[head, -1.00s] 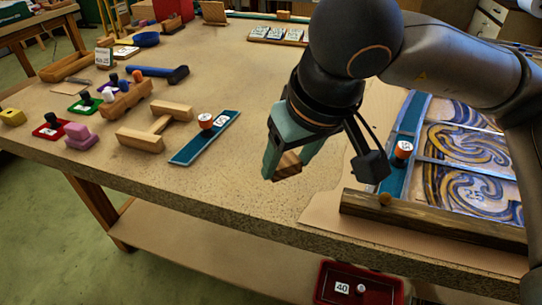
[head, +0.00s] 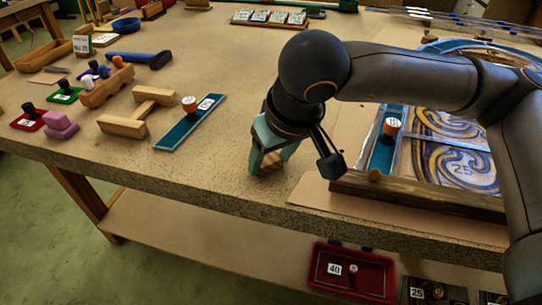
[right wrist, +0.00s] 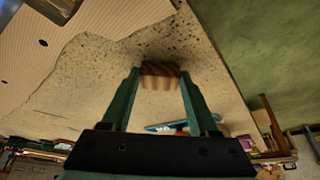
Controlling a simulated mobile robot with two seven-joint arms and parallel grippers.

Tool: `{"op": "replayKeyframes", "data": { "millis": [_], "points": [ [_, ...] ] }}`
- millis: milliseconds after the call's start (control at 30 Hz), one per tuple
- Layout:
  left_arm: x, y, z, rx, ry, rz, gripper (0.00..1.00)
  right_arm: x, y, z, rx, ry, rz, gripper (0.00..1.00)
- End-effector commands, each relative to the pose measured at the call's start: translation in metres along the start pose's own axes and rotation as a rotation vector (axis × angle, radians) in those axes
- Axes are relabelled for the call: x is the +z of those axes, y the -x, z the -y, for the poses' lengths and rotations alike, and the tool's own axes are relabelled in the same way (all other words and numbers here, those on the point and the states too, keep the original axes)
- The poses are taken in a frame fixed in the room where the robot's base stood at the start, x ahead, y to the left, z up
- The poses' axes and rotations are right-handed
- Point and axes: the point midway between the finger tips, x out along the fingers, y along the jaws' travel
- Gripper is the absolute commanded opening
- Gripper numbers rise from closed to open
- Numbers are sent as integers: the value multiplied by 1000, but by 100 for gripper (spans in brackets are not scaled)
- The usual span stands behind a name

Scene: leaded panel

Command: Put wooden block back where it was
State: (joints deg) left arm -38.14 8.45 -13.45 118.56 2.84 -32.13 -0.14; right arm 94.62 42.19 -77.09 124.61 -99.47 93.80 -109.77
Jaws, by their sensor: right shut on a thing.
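My right gripper (head: 270,161) is shut on a small striped wooden block (head: 270,165). It holds the block over the bare front part of the table, left of the cardboard sheet's edge. In the right wrist view the block (right wrist: 160,76) sits between the two green fingertips, with a dark shadow on the tabletop close by it. The block is at or just above the surface; I cannot tell whether it touches. My left gripper is not in view.
The leaded panel (head: 455,165) with its wooden edge strip (head: 420,195) lies to the right on cardboard (head: 315,192). A blue strip (head: 180,132) with an orange-and-white piece lies left of the gripper. A wooden H-shaped piece (head: 140,112) is farther left. The table's front edge is near.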

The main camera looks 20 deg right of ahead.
Motion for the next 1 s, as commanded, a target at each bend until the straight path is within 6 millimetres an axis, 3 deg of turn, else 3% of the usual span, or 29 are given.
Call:
{"op": "replayKeyframes", "data": {
  "millis": [33,300,667,1000],
  "points": [
    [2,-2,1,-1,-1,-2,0,1,-3,0,0,0,0,62],
    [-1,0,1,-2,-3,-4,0,0,-1,0,0,1,0,91],
    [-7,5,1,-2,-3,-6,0,-2,6,0,0,1,0,91],
    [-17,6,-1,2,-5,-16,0,-3,75,1,-1,1,-5,91]
  ]
}}
